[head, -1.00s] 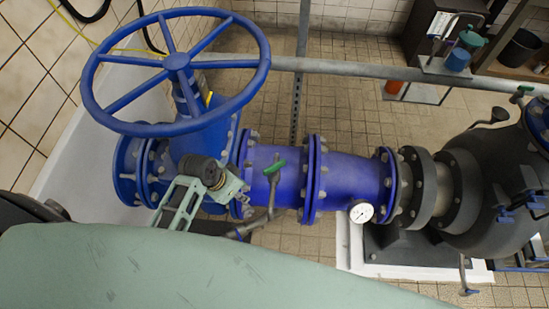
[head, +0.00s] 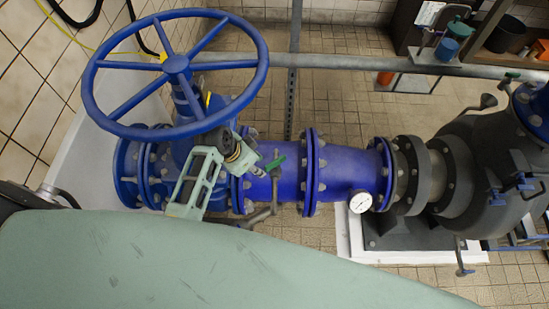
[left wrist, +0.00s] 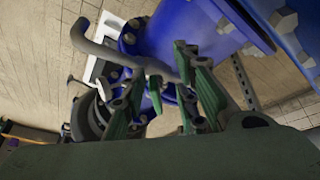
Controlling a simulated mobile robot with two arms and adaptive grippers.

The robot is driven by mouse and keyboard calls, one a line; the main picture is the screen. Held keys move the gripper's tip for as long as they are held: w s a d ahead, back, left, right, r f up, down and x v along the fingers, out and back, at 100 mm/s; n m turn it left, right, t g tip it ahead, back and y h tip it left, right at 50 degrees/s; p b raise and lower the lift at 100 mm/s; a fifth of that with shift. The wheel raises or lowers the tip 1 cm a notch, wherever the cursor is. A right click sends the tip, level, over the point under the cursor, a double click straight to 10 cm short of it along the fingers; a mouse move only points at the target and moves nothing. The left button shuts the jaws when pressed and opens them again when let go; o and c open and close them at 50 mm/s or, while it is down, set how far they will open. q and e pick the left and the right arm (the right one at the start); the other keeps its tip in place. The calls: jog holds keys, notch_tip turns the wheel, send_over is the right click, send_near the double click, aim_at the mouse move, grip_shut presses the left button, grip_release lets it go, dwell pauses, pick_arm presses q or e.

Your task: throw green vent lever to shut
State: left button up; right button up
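The green vent lever (head: 275,164) sits on top of a small grey vent pipe (head: 269,197) in front of the blue pipe in the head view. My left gripper (head: 254,158) is just left of the lever, close to it; I cannot tell whether they touch. In the left wrist view its green fingers (left wrist: 170,76) are spread apart, with the bent grey vent pipe (left wrist: 110,52) crossing beyond them. My right gripper is not in view.
A large blue handwheel (head: 176,64) stands above and left of the lever. The blue flanged pipe (head: 345,168) runs right to a dark pump (head: 465,190), with a white gauge (head: 360,202) below. Tiled floor (head: 350,110) is open behind, below a grey rail (head: 370,66).

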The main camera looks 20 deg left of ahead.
aim_at(275, 161)
pick_arm(q)
jog(key=w+d+p, duration=0.1)
jog(key=w+d, duration=0.3)
jog(key=shift+w+d+r, duration=0.1)
jog(key=shift+w+d, duration=0.2)
jog(key=shift+d, duration=0.1)
jog(key=shift+w+f, duration=0.1)
jog(key=shift+f, duration=0.55)
grip_shut()
